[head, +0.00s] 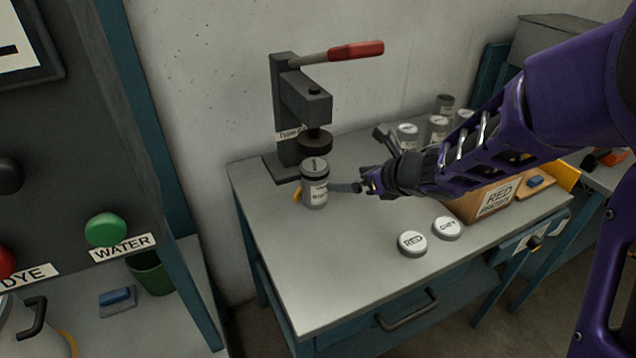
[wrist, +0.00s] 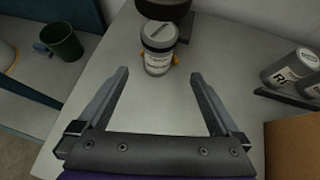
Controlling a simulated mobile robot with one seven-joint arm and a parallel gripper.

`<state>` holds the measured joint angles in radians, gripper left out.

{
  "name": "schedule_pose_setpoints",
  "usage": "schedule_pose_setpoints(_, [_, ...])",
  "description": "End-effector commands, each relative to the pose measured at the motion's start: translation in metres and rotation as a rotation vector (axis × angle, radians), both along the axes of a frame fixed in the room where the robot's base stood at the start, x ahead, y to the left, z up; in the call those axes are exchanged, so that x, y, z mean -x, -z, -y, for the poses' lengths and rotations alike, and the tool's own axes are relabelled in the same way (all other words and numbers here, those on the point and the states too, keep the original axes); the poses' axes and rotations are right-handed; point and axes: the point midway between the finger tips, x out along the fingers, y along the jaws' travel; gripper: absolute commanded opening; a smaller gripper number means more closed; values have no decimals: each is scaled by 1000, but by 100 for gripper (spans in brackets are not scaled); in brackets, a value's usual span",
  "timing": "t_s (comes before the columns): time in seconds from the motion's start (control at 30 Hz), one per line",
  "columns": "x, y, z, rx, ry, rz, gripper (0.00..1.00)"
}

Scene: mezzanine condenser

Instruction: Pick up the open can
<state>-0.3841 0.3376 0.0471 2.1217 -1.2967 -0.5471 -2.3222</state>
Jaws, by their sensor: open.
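A grey can (head: 315,184) with a pale label stands upright on the metal table, close in front of the press. It also shows in the wrist view (wrist: 158,50), ahead of the fingers and roughly midway between their lines. My gripper (head: 352,187) is open and empty, just to the right of the can in the head view. In the wrist view my gripper (wrist: 157,75) has its two fingers spread wide, with the can beyond the tips.
A press (head: 290,110) with a red-handled lever (head: 356,51) stands behind the can. Lids marked RED (head: 411,243) and GREY (head: 447,228) lie near the front. The table's front left is clear.

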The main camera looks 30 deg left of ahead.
Motion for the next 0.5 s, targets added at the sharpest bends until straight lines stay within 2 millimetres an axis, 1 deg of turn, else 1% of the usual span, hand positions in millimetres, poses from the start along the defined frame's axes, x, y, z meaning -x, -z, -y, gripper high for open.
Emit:
schedule_pose_setpoints(0.03, [-4,10,-10,0,-5,-2,100])
schedule_pose_setpoints(0.2, [-18,30,-37,0,-2,-3,100])
schedule_pose_setpoints(0.3, [-25,39,-50,-1,-1,-2,100])
schedule_pose_setpoints(0.5, [-32,47,-62,-1,1,0,100])
